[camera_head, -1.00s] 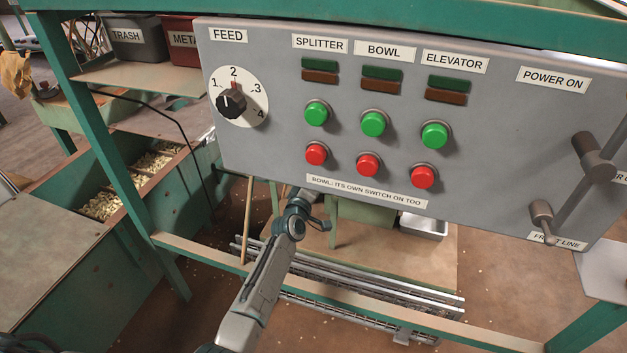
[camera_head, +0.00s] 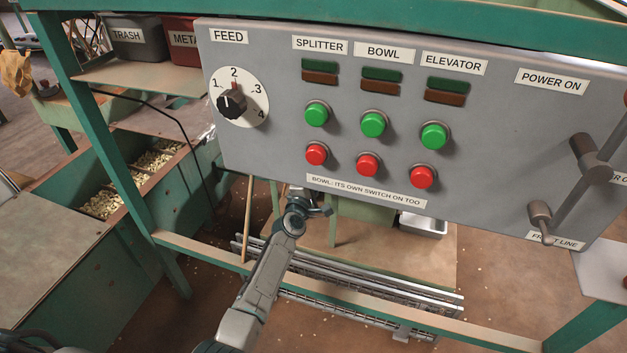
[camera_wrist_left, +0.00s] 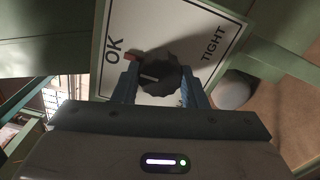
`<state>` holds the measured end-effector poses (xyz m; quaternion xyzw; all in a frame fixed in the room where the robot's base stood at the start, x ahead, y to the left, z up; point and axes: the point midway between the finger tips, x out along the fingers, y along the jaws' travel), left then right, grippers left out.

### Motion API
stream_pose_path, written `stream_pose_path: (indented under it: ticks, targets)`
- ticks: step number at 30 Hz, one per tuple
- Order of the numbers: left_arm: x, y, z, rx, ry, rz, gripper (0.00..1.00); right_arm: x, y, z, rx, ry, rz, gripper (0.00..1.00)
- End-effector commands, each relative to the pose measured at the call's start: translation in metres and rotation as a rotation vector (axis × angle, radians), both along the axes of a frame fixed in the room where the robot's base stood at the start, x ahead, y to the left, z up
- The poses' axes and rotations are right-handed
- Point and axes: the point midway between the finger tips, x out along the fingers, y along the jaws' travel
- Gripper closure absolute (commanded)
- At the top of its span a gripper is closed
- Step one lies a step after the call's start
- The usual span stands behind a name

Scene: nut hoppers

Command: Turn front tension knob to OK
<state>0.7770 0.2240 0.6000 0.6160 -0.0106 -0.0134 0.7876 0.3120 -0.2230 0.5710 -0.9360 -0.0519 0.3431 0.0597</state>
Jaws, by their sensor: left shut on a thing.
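The black front tension knob (camera_wrist_left: 159,77) shows in the left wrist view on a white plate (camera_wrist_left: 180,22). The plate has the word OK (camera_wrist_left: 114,49) at the left, the word TIGHT (camera_wrist_left: 213,43) at the right and a red mark (camera_wrist_left: 131,55) near OK. The knob's white line points left, somewhat below the red mark. My left gripper (camera_wrist_left: 160,88) is shut on the knob, one finger on each side. In the head view my left arm reaches under the control panel, which hides the fingers and knob. My right gripper is not in view.
The grey control panel (camera_head: 270,160) carries a feed dial (camera_head: 240,97), green and red buttons, and levers at its right. A green frame rail (camera_head: 350,285) crosses below it. Metal rails (camera_head: 365,300) lie behind. A hopper with nuts (camera_head: 150,165) stands left.

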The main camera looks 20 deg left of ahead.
Motion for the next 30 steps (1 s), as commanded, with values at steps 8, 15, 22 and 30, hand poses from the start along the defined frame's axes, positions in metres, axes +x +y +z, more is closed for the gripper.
stream_pose_path:
  ticks: [8, 15, 22, 30]
  targets:
    - [-0.0006, 0.0001, -0.0019, -0.02, 0.004, -0.001, 0.84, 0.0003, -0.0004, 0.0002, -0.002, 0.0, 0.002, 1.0]
    - [-0.0006, 0.0, -0.002, -0.019, 0.004, -0.001, 0.84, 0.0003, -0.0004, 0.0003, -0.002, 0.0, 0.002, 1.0]
    - [-0.0004, 0.0001, -0.0012, -0.018, 0.003, 0.0, 0.4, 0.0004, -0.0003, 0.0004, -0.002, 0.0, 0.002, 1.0]
    - [-0.0057, 0.0002, -0.0003, -0.018, 0.003, 0.0, 0.4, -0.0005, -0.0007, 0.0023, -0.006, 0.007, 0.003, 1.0]
